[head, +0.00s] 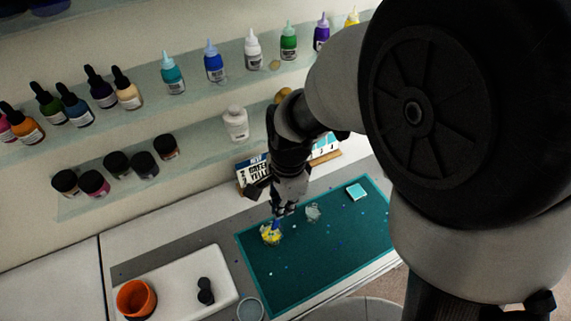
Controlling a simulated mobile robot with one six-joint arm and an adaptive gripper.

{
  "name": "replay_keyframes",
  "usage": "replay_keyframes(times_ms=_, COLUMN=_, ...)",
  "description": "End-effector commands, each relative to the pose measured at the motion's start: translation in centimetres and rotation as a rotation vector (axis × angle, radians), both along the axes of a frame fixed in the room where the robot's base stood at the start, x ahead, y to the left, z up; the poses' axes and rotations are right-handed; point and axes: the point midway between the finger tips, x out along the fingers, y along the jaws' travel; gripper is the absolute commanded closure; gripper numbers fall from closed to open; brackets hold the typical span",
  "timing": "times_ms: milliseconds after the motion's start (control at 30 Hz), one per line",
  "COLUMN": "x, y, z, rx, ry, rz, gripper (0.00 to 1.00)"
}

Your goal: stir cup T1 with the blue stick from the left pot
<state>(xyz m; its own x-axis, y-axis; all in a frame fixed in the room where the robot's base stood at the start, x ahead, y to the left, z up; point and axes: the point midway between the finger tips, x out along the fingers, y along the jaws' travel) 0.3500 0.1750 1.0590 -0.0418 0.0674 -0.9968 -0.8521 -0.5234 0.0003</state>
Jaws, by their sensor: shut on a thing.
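My gripper (282,212) is shut on the blue stick (276,225), of which only a short blue part shows below the fingers. The stick is over or inside a small clear cup with yellow contents (270,237) on the green mat (330,250). I cannot tell how deep its tip is. A second clear cup (313,212) stands to the right on the mat. No label on either cup is readable, so I cannot tell which is T1. An orange pot (136,300) stands at the left on a white tray (180,275).
A small black object (205,291) is on the tray, right of the orange pot. A round container (250,309) is near the mat's front left corner. A teal-topped block (357,192) lies at the mat's right. Lettered cards (256,171) stand behind. Bottle shelves (200,147) line the wall.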

Motion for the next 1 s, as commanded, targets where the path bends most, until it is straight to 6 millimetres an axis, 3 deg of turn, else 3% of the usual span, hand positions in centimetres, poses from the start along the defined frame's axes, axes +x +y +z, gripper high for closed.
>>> replay_keyframes(times_ms=500, x=-0.5, y=0.8, z=-4.8, rx=0.0, ry=0.0, rz=-0.001, gripper=1.0)
replay_keyframes(times_ms=1000, x=-0.6, y=1.0, z=-5.6, rx=0.0, ry=0.0, rz=-0.001, gripper=1.0)
